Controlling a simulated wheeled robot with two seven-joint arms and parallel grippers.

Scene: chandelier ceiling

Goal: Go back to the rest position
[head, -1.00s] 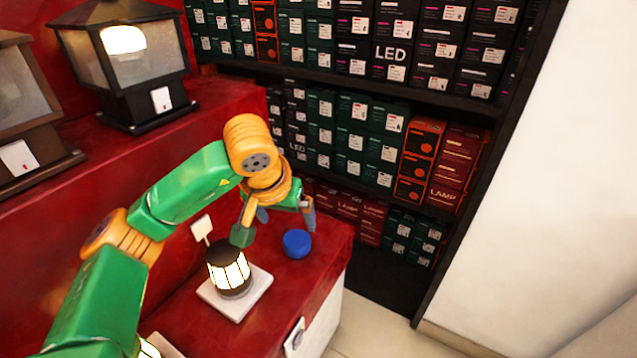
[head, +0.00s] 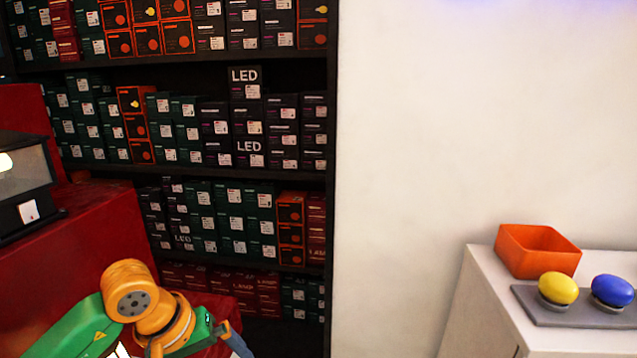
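My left arm comes in from the lower left, green with orange joints. Its gripper (head: 200,350) is at the bottom edge, in front of the red counter. Its fingers look spread apart, with nothing seen between them, though their tips are cut off by the frame. My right arm and gripper are not in view.
A red counter (head: 70,235) with a black lantern (head: 25,185) is at the left. Shelves of lamp boxes (head: 230,140) stand behind. At the right, a white cabinet (head: 480,310) carries an orange open box (head: 538,250), a yellow button (head: 558,288) and a blue button (head: 612,291).

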